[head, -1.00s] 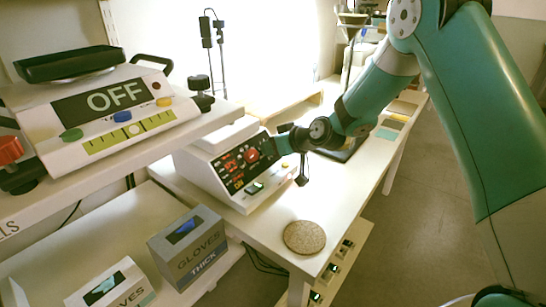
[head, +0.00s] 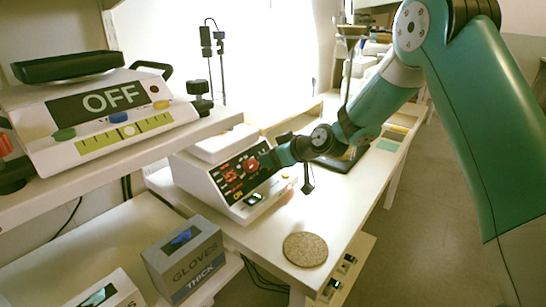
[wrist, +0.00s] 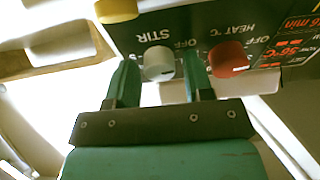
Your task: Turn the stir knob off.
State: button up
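The white hotplate stirrer (head: 213,181) stands on the white bench, with red digits lit on its dark front panel. In the wrist view the labels appear upside down. The pale grey stir knob (wrist: 158,63) is beside the STIR label and an OFF mark; its pointer direction is unclear. The red heat knob (wrist: 229,59) is to its right. In the head view my gripper (head: 272,158) hides the stir knob.
A yellow knob (wrist: 116,9) is near the stir knob. A lit green switch (head: 253,198) is low on the panel. A round cork mat (head: 305,249) lies in front. A balance-like device showing OFF (head: 110,100) sits on the left shelf, above a gloves box (head: 185,260).

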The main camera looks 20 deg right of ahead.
jog(key=shift+o, duration=0.5)
jog(key=shift+s+d+r, duration=0.2)
jog(key=v, duration=1.6)
jog(key=shift+s+d+r, duration=0.15)
jog(key=shift+s+r, duration=0.05)
jog(key=shift+r, duration=0.05)
